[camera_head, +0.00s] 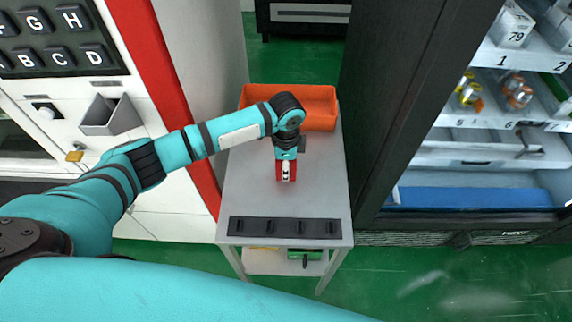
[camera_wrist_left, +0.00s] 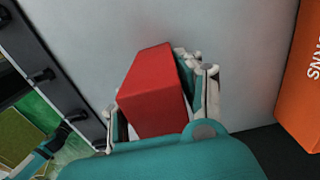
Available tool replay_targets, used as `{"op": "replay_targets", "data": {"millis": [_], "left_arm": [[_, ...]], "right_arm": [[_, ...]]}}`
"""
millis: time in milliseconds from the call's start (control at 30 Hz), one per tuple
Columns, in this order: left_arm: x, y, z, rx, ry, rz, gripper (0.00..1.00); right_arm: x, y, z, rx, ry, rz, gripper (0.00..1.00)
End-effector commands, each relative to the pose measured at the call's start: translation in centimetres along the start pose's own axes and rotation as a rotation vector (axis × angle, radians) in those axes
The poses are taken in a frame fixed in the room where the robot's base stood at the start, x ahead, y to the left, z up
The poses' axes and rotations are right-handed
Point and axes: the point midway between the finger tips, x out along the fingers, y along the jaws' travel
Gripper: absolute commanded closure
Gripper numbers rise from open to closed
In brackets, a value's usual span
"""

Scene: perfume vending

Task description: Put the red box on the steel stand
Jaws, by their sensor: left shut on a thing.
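The red box (camera_wrist_left: 153,92) is between the fingers of my left gripper (camera_head: 286,172), which is shut on it. In the head view the red box (camera_head: 280,166) shows only partly, around and below the gripper. It is over the middle of the grey steel stand (camera_head: 245,185), close to its top. I cannot tell whether the box touches the surface. In the left wrist view the box sits slightly tilted in the picture, with the stand's bare top (camera_wrist_left: 240,45) behind it. My right gripper is out of view.
An orange bin (camera_head: 318,107) stands at the stand's far end. A dark strip with hooks (camera_head: 284,227) runs along its near edge. The stand's top is clear between them. A keypad panel (camera_head: 55,40) is on the left, and an open display cabinet (camera_head: 480,155) is on the right.

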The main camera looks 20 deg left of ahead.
Motion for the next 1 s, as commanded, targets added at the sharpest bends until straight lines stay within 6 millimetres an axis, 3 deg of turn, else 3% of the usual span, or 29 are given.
{"op": "replay_targets", "data": {"millis": [233,267,433,767,1000], "left_arm": [[0.3,0.0,0.0,0.000,0.001,0.001,0.98],[0.3,0.0,0.0,0.000,0.001,0.000,0.61],[0.2,0.0,0.0,0.000,0.001,0.000,0.41],[-0.2,0.0,0.0,0.001,0.002,-0.001,0.41],[-4.2,-0.1,-0.1,0.001,0.004,-0.004,0.41]], "right_arm": [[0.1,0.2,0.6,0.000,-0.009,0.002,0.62],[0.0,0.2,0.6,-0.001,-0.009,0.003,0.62],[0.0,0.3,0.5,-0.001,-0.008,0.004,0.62],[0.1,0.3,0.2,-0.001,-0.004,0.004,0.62],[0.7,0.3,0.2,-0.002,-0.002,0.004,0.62]]}}
